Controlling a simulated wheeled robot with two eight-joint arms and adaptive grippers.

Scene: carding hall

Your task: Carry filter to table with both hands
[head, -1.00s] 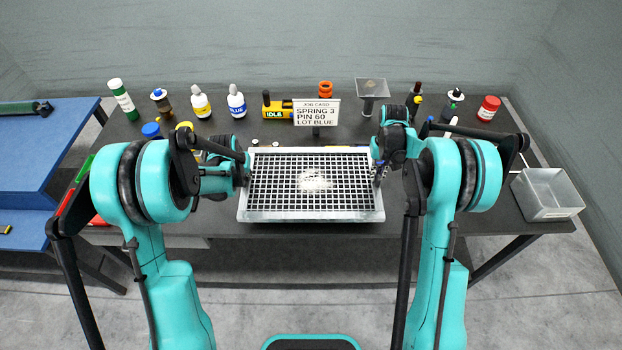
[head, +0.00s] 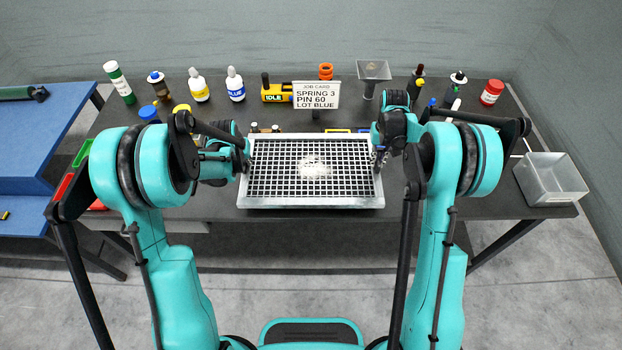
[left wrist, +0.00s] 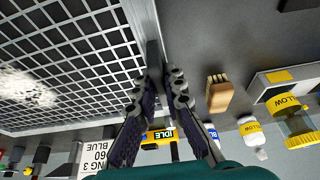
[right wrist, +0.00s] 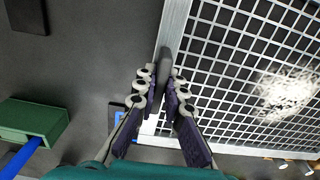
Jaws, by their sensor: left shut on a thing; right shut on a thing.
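The filter (head: 283,201) is a rectangular pale frame with a white grid and a patch of white fluff near its middle. It is at the front middle of the dark table (head: 230,227) in the head view; whether it touches the tabletop I cannot tell. My left gripper (head: 243,168) is shut on its left side; the left wrist view shows the fingers (left wrist: 160,80) closed on the frame's edge. My right gripper (head: 379,160) is shut on its right side; the right wrist view shows the fingers (right wrist: 160,80) closed on the other edge.
A job card (head: 317,95) stands behind the filter, with bottles such as the blue-labelled one (head: 235,85) along the back. A clear bin (head: 551,180) is at the table's right end. A blue bench (head: 40,140) stands at the left.

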